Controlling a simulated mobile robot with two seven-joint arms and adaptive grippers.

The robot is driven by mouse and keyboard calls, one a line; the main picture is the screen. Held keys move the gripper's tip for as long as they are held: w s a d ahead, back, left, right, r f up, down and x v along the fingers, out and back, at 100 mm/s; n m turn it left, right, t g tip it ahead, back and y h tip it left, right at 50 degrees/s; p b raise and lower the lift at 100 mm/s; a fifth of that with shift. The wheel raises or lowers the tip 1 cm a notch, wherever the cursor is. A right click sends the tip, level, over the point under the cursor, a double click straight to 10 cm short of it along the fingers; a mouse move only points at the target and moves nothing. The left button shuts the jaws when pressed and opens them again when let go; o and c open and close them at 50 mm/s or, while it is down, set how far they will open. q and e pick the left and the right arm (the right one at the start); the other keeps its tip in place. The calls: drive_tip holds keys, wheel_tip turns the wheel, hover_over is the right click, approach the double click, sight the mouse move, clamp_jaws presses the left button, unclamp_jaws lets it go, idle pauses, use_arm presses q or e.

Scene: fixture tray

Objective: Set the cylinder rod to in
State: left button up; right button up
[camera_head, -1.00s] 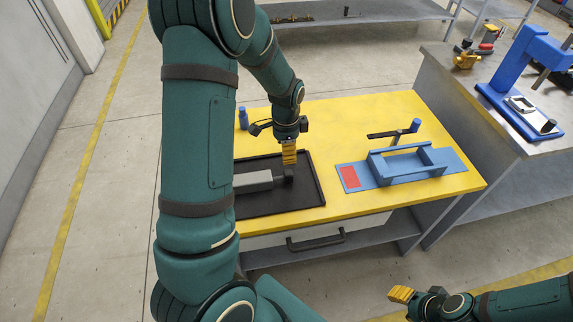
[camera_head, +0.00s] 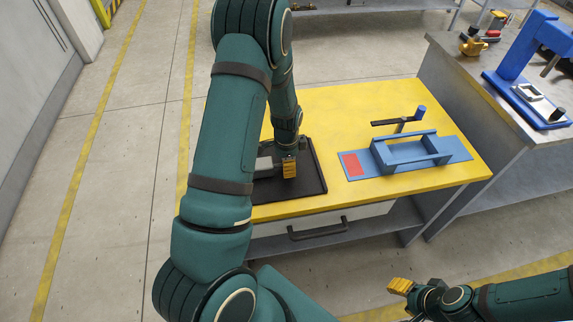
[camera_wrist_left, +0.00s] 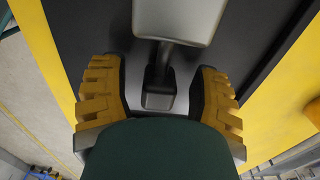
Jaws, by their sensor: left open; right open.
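The grey cylinder (camera_head: 265,163) lies in the black tray (camera_head: 312,172), mostly hidden behind my left arm in the head view. In the left wrist view its grey body (camera_wrist_left: 180,18) is at the top, and a dark rod (camera_wrist_left: 158,66) sticks out of it to a dark end block (camera_wrist_left: 158,95). My left gripper (camera_head: 289,169) is low over the tray at the rod end. In the wrist view its open yellow fingers (camera_wrist_left: 158,98) stand on either side of the end block, with gaps beside it. My right gripper (camera_head: 400,286) is open, empty and off the table's front.
A blue fixture (camera_head: 410,153) with a red patch and a dark-armed lever (camera_head: 398,123) stand on the right of the yellow table (camera_head: 340,103). A grey bench (camera_head: 460,70) with a blue press (camera_head: 524,50) is farther right.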

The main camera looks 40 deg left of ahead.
use_arm(q)
drive_tip(key=shift+f, duration=0.25)
clamp_jaws()
drive_tip(key=shift+s, duration=0.1)
drive_tip(key=shift+s+a, duration=0.6)
drive_tip(key=shift+s, duration=0.1)
unclamp_jaws()
drive_tip(key=shift+w, duration=0.1)
